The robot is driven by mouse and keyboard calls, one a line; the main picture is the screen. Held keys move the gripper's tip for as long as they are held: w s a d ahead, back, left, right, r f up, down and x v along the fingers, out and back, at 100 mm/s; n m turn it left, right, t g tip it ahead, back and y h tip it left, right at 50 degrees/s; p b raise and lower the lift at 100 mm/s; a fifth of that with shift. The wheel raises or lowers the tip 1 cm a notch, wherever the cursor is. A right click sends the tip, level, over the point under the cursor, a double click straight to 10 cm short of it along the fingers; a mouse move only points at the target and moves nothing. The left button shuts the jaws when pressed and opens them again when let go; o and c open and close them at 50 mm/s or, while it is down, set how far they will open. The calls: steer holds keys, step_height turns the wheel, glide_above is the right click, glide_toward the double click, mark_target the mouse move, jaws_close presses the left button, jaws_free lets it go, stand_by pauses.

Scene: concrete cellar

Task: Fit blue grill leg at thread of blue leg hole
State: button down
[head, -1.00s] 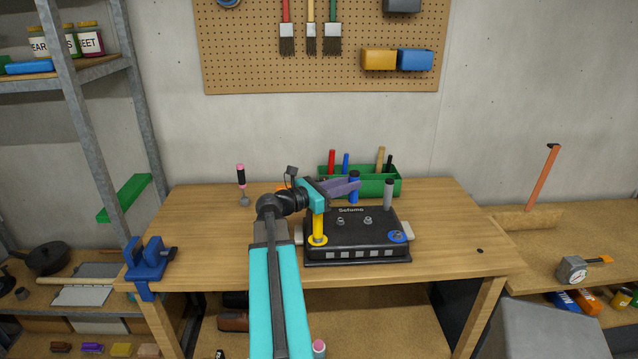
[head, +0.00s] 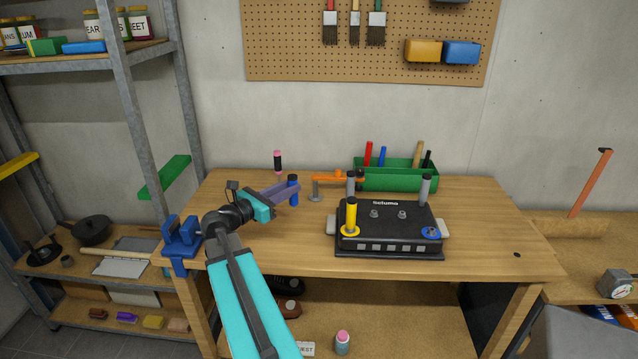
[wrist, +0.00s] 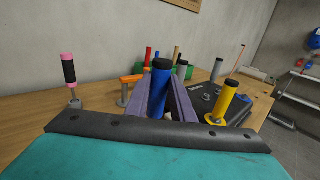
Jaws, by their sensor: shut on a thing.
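My gripper (head: 289,190) is shut on the blue grill leg (head: 293,194), a blue cylinder with a black top. It holds the leg upright at the left part of the table, left of the grill. The leg also shows between the purple fingers in the wrist view (wrist: 159,92); its lower end is hidden there. The black grill body (head: 388,228) lies on the table. The blue leg hole (head: 431,233) is at its front right corner. A yellow leg (head: 351,216) stands in the yellow ring at the front left corner. Grey legs stand at the two back corners.
A green box of tools (head: 396,176) stands behind the grill, with an orange-handled piece (head: 330,178) left of it. A pink and black handled tool (head: 278,162) stands at the back left. A blue vise (head: 181,246) is clamped at the left front edge. The table's front middle is clear.

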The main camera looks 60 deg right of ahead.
steer(key=w+a+f+n+t, duration=0.3)
steer(key=w+a+t, duration=0.1)
steer(key=w+a, duration=0.75)
steer(key=w+a+f+n+t, duration=0.3)
steer(key=w+a+t, duration=0.35)
steer(key=a, duration=0.85)
steer(key=w+a+f+n+t+y+b, duration=0.1)
steer(key=w+a+f+n+t, duration=0.1)
steer(key=a, duration=1.3)
steer(key=w+a+f+n+t+y, duration=0.1)
steer(key=a+f+n+t+y, duration=0.1)
steer(key=a, duration=1.3)
steer(key=shift+w+f+n+t+b, duration=0.35)
steer(key=shift+f+t, duration=0.2)
steer(key=shift+f, duration=0.4)
